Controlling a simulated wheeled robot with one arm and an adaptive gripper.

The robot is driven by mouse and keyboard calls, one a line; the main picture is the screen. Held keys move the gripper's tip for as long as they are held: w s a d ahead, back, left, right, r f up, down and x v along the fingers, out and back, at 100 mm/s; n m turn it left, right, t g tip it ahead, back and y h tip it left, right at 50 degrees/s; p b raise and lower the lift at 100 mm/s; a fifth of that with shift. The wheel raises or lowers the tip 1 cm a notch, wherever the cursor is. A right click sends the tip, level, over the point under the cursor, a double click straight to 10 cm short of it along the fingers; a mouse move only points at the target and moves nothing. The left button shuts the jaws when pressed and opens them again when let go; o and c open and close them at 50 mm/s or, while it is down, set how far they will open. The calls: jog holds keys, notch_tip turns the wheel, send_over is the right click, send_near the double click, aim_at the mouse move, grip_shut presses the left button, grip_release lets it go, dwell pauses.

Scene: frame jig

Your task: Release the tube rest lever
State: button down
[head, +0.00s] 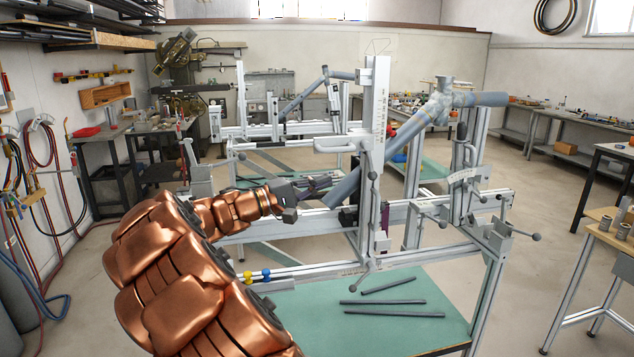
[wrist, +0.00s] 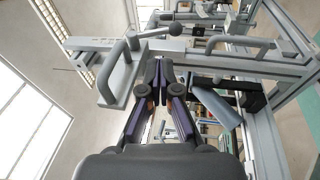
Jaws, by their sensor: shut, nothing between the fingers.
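My gripper (head: 328,181) is shut and empty, left of the jig's upright post (head: 375,120). In the wrist view the purple-sided fingers (wrist: 161,68) meet close to a grey U-shaped handle (wrist: 132,45); I cannot tell if they touch it. A ball-ended lever (wrist: 175,29) lies just beyond the fingertips. In the head view ball-ended levers show on the post (head: 373,175) and below it (head: 363,268). I cannot tell which is the tube rest lever.
The jig's long rail (head: 420,210) runs left to right, with more ball-ended handles (head: 536,237) at its right end. Loose dark tubes (head: 395,312) lie on the green lower shelf (head: 440,330). A second jig stands behind.

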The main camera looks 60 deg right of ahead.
aim_at(370, 167)
jog(key=p+x, duration=0.3)
jog(key=x, duration=0.7)
jog(key=shift+d, duration=0.15)
jog(key=shift+s, duration=0.1)
jog(key=shift+s+d+f+b, duration=0.1)
jog(key=shift+s+f+b, duration=0.1)
jog(key=shift+b, duration=0.4)
